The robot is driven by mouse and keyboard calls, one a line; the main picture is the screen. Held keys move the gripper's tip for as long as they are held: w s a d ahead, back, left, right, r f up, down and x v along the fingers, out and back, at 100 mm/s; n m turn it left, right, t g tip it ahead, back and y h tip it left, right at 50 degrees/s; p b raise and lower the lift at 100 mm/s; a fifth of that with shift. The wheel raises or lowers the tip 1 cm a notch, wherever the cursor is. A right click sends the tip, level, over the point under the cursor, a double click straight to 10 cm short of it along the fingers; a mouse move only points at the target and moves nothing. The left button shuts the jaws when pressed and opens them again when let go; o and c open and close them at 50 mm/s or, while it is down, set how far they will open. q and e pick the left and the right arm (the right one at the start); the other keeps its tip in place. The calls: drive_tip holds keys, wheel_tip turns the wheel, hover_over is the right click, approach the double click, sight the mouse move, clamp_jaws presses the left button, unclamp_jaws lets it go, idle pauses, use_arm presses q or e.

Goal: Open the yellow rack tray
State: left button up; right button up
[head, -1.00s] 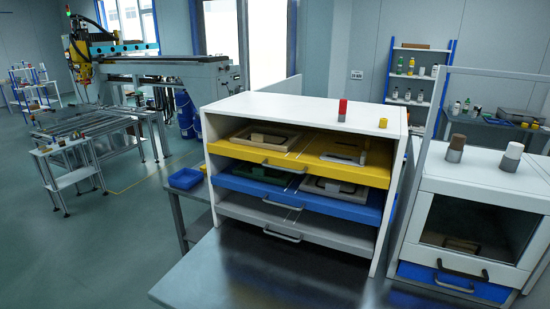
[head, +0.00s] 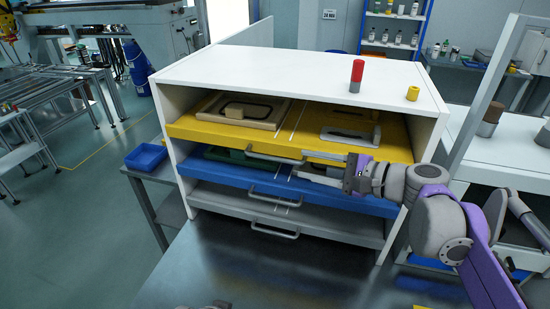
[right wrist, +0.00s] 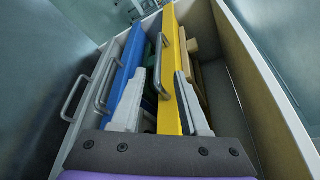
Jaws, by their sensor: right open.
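My right gripper (head: 297,168) is open at the right end of this handle. My left gripper is not in view.
A blue tray (head: 230,176) and a grey tray (head: 225,202) with similar handles sit below. A blue bin (head: 146,157) is at left. The dark table front is mostly clear.

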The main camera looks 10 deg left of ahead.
sight(280, 159)
drive_tip(key=x, duration=0.9)
drive_tip(key=shift+a+f+p, duration=0.1)
drive_tip(key=shift+a+p, duration=0.2)
drive_tip(key=shift+a, duration=0.05)
clamp_jaws()
idle(0.9)
